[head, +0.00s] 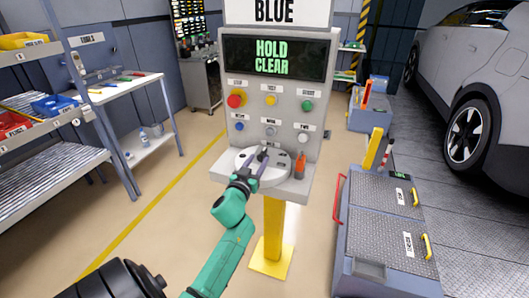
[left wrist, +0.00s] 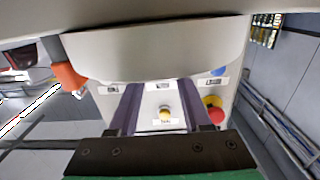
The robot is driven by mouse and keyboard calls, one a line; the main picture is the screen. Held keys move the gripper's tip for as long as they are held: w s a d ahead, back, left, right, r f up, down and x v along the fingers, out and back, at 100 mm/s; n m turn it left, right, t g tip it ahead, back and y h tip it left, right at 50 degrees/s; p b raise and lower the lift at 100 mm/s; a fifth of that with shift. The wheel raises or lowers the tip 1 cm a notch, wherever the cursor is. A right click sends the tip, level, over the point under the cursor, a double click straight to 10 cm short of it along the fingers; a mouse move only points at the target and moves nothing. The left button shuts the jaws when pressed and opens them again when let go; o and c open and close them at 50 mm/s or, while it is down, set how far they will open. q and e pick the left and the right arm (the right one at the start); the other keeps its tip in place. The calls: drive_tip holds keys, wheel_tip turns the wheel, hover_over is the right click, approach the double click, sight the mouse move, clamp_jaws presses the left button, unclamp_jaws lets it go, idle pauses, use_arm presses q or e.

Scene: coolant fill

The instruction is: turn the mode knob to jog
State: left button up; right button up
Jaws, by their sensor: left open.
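The control stand has a grey panel (head: 237,113) with a pale shelf below it. A round white dial plate (head: 243,159) lies on the shelf, with a small dark knob (head: 264,150) near its middle. My left gripper (head: 261,163) is open over the plate, its purple fingers close to the knob. I cannot tell whether they touch it. The fingers and wrist hide part of the plate, and its markings are too small to read.
The panel has red (head: 236,100), green (head: 307,105) and blue (head: 239,126) buttons; its screen (head: 272,57) reads HOLD CLEAR. An orange item (head: 300,166) stands at the shelf's right. A grey cart (head: 386,215) is at right, a white workbench (head: 134,90) at left. A car stands at far right.

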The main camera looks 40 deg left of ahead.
sight(261, 158)
use_arm(q)
drive_tip(key=x, duration=0.4)
drive_tip(key=shift+w, duration=0.4)
drive_tip(key=shift+w+a, duration=0.1)
drive_tip(key=shift+a, duration=0.05)
clamp_jaws()
drive_tip(key=shift+f, duration=0.1)
idle(0.7)
